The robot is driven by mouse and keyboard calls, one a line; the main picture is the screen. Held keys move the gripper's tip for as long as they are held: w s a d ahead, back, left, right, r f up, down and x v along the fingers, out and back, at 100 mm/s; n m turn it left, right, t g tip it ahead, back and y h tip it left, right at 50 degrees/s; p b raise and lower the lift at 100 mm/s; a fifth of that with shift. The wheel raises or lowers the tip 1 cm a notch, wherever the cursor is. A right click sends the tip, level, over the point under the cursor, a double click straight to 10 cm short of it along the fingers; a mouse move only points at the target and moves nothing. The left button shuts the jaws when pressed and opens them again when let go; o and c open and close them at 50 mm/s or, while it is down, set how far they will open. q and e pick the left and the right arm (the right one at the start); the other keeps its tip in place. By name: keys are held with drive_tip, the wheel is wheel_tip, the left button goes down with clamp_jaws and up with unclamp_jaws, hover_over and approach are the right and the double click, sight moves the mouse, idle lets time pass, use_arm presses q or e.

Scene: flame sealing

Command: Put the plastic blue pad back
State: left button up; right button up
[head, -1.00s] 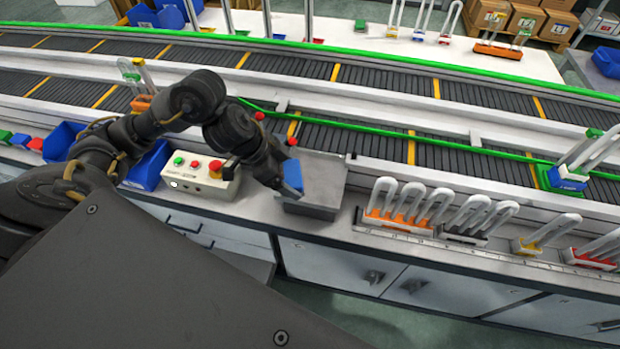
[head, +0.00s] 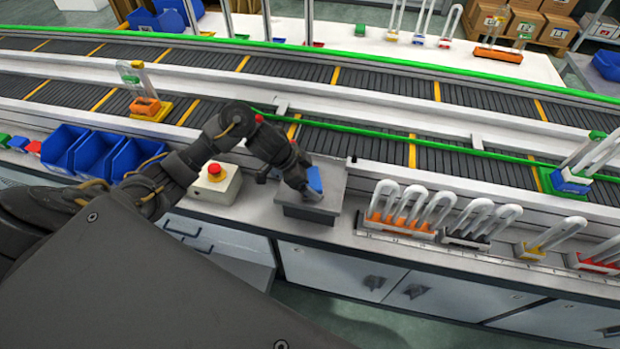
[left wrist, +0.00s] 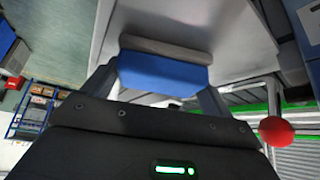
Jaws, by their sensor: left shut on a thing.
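The blue pad (head: 315,180) is between the fingers of my left gripper (head: 308,190), over the grey block-shaped stand (head: 325,208) on the bench. In the left wrist view the pad (left wrist: 162,76) spans between the two fingers, with a grey strip along its far edge. A pale grey surface lies just beyond it. I cannot tell whether the pad touches the stand. My right gripper is out of view.
A control box with a red button (head: 216,172) stands left of the stand, partly behind my arm. Blue bins (head: 96,155) are farther left. Racks of white loops (head: 398,208) stand to the right. The conveyor (head: 375,145) runs behind.

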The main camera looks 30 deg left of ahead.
use_arm(q)
drive_tip(key=shift+f, duration=0.15)
drive_tip(key=o, duration=0.8)
drive_tip(key=shift+f, duration=0.1)
drive_tip(key=shift+a+r, duration=0.1)
drive_tip(key=shift+r, duration=0.25)
drive_tip(key=v, duration=1.1)
drive_tip(key=shift+r, duration=0.3)
drive_tip(key=shift+s+a, duration=0.1)
drive_tip(key=shift+s, duration=0.05)
